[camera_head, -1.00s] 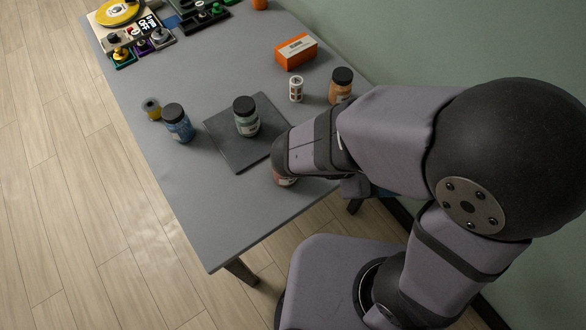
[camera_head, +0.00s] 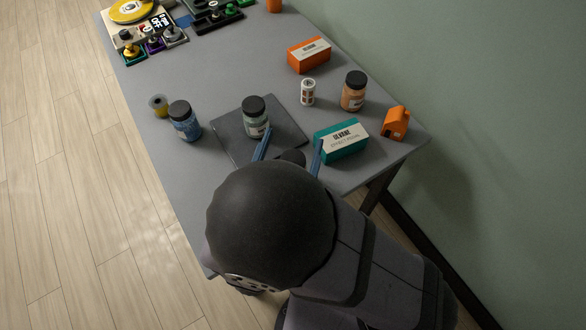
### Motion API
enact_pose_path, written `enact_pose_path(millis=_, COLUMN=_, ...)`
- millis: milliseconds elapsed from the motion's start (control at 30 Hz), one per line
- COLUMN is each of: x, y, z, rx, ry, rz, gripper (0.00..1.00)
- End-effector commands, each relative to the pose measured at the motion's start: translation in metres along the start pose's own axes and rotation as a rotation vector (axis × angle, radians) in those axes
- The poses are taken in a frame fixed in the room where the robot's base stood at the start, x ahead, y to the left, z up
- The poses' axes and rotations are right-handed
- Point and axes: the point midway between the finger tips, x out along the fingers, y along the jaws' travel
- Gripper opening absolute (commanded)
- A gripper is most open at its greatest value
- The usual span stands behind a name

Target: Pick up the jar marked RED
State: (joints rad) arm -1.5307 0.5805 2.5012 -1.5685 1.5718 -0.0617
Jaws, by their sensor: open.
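No label reading RED is legible in either frame. A black-lidded jar with blue contents (camera_head: 184,124) stands at the left. One with greenish contents (camera_head: 256,122) stands on the dark square mat (camera_head: 232,143). One with orange contents (camera_head: 353,93) stands at the right. A jar with reddish contents showed partly in the earlier frame and is now hidden behind my arm. My gripper (camera_head: 293,140) is open, with its two blue fingers apart over the mat's near right edge, just nearer than the greenish jar. Nothing shows held between the fingers.
A teal box (camera_head: 343,147) is close beside the right finger. An orange object (camera_head: 396,123), an orange box (camera_head: 309,54), a small white cylinder (camera_head: 308,92) and a yellow-grey spool (camera_head: 158,105) stand around. The table's (camera_head: 190,62) left middle is clear.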

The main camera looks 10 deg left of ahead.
Motion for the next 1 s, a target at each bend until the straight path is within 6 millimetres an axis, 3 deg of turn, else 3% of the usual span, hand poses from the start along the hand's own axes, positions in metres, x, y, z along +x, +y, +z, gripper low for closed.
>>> enact_pose_path(millis=300, x=0.000, y=-0.001, z=-0.073, rx=-0.005, ry=0.001, rz=-0.002, gripper=0.74)
enact_pose_path(millis=433, x=0.000, y=0.000, z=-0.092, rx=-0.001, ry=0.001, rz=-0.003, gripper=0.74)
enact_pose_path(millis=767, x=0.001, y=0.000, z=-0.105, rx=0.004, ry=0.001, rz=-0.003, gripper=0.74)
enact_pose_path(millis=1000, x=0.015, y=-0.001, z=-0.103, rx=0.003, ry=0.000, rz=-0.008, gripper=0.74)
